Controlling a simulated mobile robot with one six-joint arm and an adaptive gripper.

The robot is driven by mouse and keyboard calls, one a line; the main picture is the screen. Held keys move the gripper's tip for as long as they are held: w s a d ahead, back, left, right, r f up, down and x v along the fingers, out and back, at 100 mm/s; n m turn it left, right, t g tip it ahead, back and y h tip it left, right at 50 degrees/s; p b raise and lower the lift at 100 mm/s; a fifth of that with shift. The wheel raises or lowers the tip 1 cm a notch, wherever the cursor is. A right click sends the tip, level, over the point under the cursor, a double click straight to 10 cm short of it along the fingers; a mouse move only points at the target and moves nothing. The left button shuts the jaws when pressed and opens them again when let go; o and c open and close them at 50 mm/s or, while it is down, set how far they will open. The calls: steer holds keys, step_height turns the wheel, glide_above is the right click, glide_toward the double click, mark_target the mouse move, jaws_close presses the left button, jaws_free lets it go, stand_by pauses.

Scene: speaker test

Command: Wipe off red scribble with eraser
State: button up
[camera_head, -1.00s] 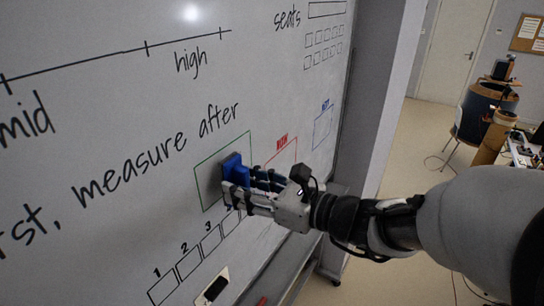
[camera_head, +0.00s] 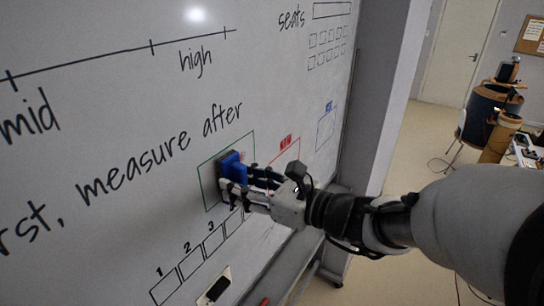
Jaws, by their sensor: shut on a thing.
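My gripper (camera_head: 240,192) is shut on a blue eraser (camera_head: 232,168) with a dark pad. The eraser is at the whiteboard (camera_head: 90,90), inside a green-outlined box (camera_head: 203,175). Its pad faces the board and looks to be touching it, though the exact contact is hard to tell. A red-outlined box (camera_head: 298,152) with a red label is just right of it, partly hidden by my gripper.
A blue-outlined box (camera_head: 326,125) is farther right on the board. A row of numbered boxes (camera_head: 190,262) runs below the eraser, with a white-and-black item (camera_head: 214,288) under it. A tan stool-like item (camera_head: 497,138) and open floor lie to the right.

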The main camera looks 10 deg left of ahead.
steer(key=shift+w+a, duration=0.1)
steer(key=shift+a, duration=0.15)
steer(key=shift+w+d+p, duration=0.1)
steer(key=shift+w+d, duration=0.35)
steer(key=shift+w, duration=0.7)
steer(key=shift+w+d+p, duration=0.1)
steer(key=shift+w+d, duration=0.4)
steer(key=shift+w, duration=0.65)
steer(key=shift+w+d+p, duration=0.1)
steer(key=shift+w+d, duration=0.35)
steer(key=shift+w, duration=0.7)
steer(key=shift+s, duration=0.1)
steer(key=shift+s+a+b, duration=0.4)
steer(key=shift+s, duration=0.5)
steer(key=shift+s+a+b, duration=0.35)
steer(key=shift+s+b, duration=0.05)
steer(key=shift+s, duration=0.45)
